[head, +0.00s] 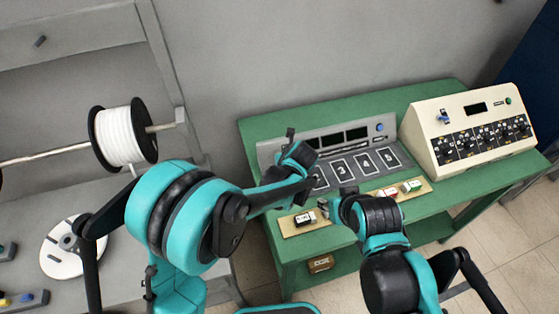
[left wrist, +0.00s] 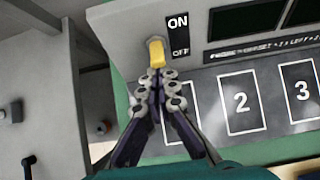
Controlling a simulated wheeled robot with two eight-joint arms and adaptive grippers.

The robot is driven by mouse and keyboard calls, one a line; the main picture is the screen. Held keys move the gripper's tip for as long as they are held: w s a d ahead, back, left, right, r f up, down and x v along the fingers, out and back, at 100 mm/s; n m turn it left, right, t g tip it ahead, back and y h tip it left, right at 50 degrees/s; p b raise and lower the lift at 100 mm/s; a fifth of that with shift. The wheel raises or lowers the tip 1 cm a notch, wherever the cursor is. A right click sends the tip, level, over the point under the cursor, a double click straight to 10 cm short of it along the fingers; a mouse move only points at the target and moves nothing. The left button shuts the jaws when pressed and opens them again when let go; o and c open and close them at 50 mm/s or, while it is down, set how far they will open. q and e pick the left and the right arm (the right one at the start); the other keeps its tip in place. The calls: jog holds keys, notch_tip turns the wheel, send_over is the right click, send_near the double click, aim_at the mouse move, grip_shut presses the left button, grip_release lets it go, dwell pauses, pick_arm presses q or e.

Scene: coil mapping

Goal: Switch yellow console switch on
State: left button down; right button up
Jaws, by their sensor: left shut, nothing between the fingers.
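The yellow switch (left wrist: 156,52) shows in the left wrist view at the upper left of the grey console (left wrist: 205,85), beside a black ON/OFF plate (left wrist: 179,35). Its yellow tip points down toward the OFF end. My left gripper (left wrist: 156,76) is shut and empty, with its fingertips right at the lower end of the switch; I cannot tell if they touch. In the head view my left gripper (head: 291,140) is over the left end of the console (head: 330,135) and hides the switch. My right gripper (head: 337,205) is over the table's front edge; its finger state is unclear.
The green table (head: 450,205) also carries a cream control box (head: 425,130) with knobs at right. Small modules (head: 412,186) lie along the front. Numbered panels 2 (left wrist: 240,102) and 3 (left wrist: 302,90) lie right of my left fingers. A white spool (head: 120,138) hangs at left.

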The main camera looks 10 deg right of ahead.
pick_arm(q)
jog(key=shift+w+r+g, duration=0.2)
jog(key=shift+r+g, duration=0.2)
jog(key=shift+g, duration=0.1)
jog(key=shift+w+r+g+p, duration=0.15)
jog(key=shift+r+g+p, duration=0.1)
jog(key=shift+g+p, duration=0.25)
jog(key=shift+f, duration=0.15)
jog(key=shift+r+p, duration=0.35)
jog(key=shift+r, duration=0.5)
